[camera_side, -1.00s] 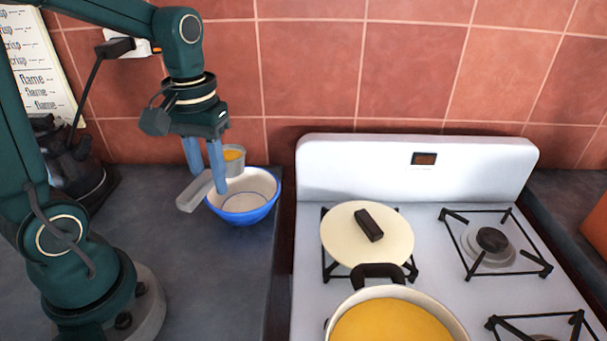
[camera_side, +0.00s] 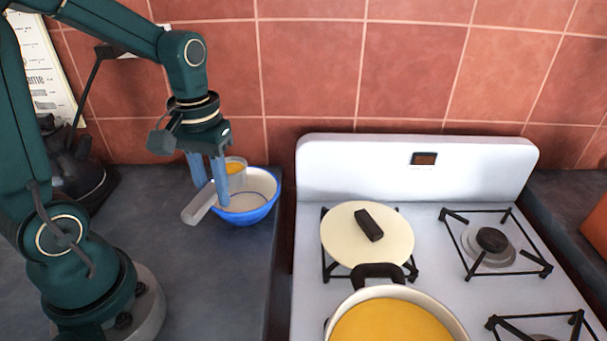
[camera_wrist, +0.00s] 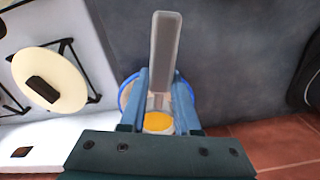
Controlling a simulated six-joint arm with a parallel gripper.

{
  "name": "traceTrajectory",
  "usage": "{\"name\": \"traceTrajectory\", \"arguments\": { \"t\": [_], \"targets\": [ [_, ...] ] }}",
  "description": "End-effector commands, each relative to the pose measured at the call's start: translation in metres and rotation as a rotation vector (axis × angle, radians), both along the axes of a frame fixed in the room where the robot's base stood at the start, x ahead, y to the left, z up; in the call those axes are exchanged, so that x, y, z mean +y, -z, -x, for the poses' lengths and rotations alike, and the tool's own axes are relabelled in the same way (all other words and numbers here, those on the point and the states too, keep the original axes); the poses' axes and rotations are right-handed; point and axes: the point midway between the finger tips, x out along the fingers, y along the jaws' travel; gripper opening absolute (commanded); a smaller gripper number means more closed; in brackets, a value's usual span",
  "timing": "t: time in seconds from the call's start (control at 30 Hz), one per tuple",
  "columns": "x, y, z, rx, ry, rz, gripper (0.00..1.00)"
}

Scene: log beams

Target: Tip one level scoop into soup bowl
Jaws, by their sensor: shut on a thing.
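The soup bowl (camera_side: 262,209) is blue outside and white inside and stands on the counter left of the stove. My gripper (camera_side: 208,188) is shut on the handle of a grey scoop (camera_side: 198,203). The scoop's cup holds yellow-orange soup and is above the bowl, towards its back. In the wrist view the scoop's handle (camera_wrist: 165,48) points away between my fingers (camera_wrist: 164,100). The soup in the cup (camera_wrist: 158,122) shows close to the gripper, and the cup looks upright. The bowl (camera_wrist: 126,92) is mostly hidden there behind the fingers.
A pot of yellow soup (camera_side: 393,322) is at the stove's front left. A cream round lid (camera_side: 342,243) with a dark handle lies on the back left burner. A dark appliance (camera_side: 80,176) stands at the counter's left. The tiled wall is close behind the bowl.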

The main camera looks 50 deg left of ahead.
Motion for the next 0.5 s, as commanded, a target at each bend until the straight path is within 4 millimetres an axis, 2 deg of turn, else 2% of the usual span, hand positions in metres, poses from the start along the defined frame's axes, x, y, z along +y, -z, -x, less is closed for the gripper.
{"name": "traceTrajectory", "arguments": {
  "t": [0.13,0.27,0.5],
  "targets": [
    [0.000,0.000,0.000,-0.002,0.033,-0.001,0.00],
    [0.003,-0.001,-0.005,-0.013,0.164,-0.005,0.00],
    [0.029,0.005,-0.016,-0.020,0.454,-0.014,0.00]
  ]
}}
